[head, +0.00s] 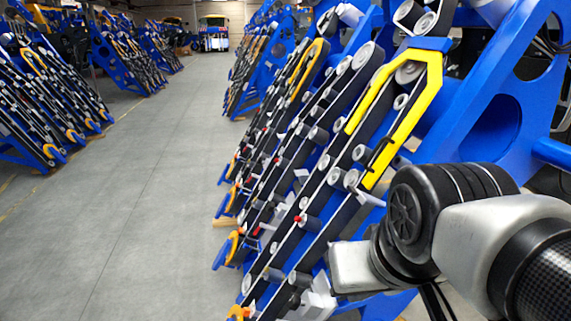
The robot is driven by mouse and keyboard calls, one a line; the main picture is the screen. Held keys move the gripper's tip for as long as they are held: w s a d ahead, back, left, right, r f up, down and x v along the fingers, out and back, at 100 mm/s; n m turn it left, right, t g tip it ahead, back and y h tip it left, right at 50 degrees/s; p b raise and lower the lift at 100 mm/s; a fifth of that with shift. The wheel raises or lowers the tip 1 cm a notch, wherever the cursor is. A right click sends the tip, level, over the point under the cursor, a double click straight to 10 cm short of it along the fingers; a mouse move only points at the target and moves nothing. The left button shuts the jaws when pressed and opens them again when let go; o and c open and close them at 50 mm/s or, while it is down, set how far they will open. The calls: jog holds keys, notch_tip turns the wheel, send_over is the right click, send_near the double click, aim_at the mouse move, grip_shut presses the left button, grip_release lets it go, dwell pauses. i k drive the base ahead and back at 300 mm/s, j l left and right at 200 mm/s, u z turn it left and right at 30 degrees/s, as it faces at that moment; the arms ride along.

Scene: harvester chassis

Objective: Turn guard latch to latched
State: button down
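A yellow guard frame (422,103) is fixed over the upper belts of the nearest blue machine, right of centre. A small black bracket-like part (381,153) sits across its lower part; I cannot tell for sure whether this is the guard latch or how it is set. My arm comes in from the right edge, its black wrist joint in front of the machine, below and right of the guard. A grey block of my wrist shows at its left end. My gripper's fingers cannot be made out, and nothing is seen held.
Slanted black belts with grey rollers (333,176) run below the guard. A red knob (297,219) sticks out lower down. A blue side plate (470,110) stands behind my arm. The grey floor aisle (150,190) to the left is clear, with more machines along its far side.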

aim_at(356, 193)
jog(key=z, duration=0.4)
jog(key=i+j+u, duration=0.1)
jog(key=i, duration=0.3)
jog(key=i+j+u, duration=0.1)
jog(key=i, duration=0.3)
jog(key=j, duration=0.05)
